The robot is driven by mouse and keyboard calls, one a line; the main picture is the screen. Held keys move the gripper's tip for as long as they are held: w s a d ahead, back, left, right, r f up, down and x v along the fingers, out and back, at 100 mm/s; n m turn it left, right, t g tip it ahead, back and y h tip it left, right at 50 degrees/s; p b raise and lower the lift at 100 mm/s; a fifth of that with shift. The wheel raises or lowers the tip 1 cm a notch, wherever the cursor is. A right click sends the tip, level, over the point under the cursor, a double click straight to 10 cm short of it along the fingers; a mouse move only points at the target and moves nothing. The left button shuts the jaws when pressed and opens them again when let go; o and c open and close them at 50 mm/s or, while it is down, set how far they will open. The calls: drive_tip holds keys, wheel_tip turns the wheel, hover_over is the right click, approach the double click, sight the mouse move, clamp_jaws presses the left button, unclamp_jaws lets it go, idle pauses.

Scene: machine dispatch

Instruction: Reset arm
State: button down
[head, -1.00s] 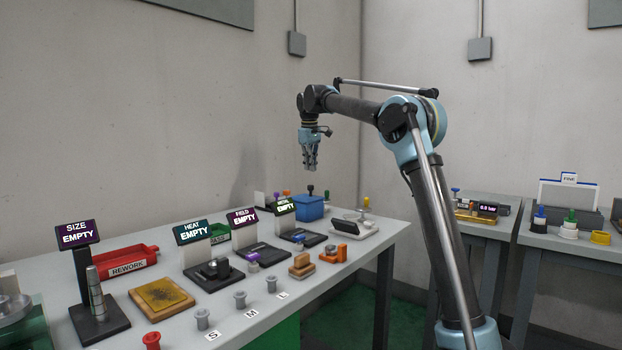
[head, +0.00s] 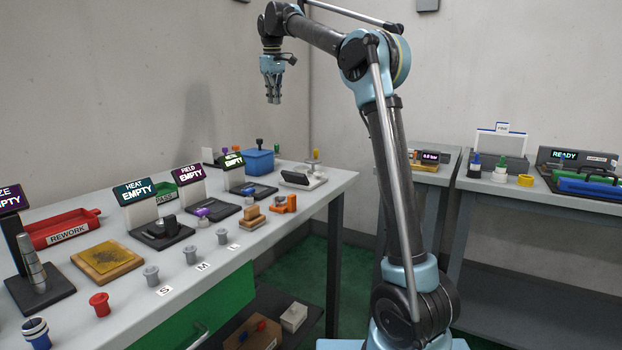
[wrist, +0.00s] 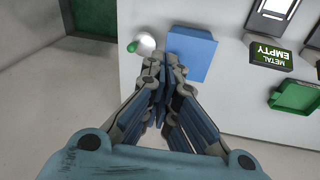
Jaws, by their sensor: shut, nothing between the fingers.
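My gripper (head: 273,98) hangs from my raised arm, fingers pointing down, above the far end of the left workbench (head: 330,185). It is shut and empty. It also shows in the wrist view (wrist: 165,85), with its fingers together above the bench, near a blue box (wrist: 192,52) in that picture. The blue box also shows in the head view (head: 259,162), below my gripper and apart from it.
The bench carries several EMPTY displays, such as HEAT (head: 135,191), a red REWORK tray (head: 62,229), a brown pad (head: 107,260) and grey pegs marked S, M and L. Another table (head: 545,190) stands at the right. The air around my gripper is clear.

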drive_tip(key=s+d+f+m, duration=0.3)
drive_tip(key=s+d+f, duration=0.4)
drive_tip(key=s+d, duration=0.45)
drive_tip(key=s+d+f+m, duration=0.3)
drive_tip(key=s+d+f, duration=0.4)
drive_tip(key=d, duration=0.7)
drive_tip(key=s+d+f+m, duration=0.1)
drive_tip(key=s+d+f, duration=0.2)
drive_tip(key=s+f, duration=0.6)
drive_tip(key=s+d+f+m, duration=0.2)
drive_tip(key=s+d+f, duration=0.2)
drive_tip(key=s+f, duration=0.5)
drive_tip(key=s+d+f+m, duration=0.2)
drive_tip(key=s+d+f, duration=0.2)
drive_tip(key=s+f, duration=0.5)
wheel_tip(320, 180, down, 2)
drive_tip(key=shift+d+f, duration=0.1)
drive_tip(key=shift+d, duration=0.15)
drive_tip(key=shift+w, duration=0.1)
drive_tip(key=shift+w+f, duration=0.2)
drive_tip(key=shift+w, duration=0.25)
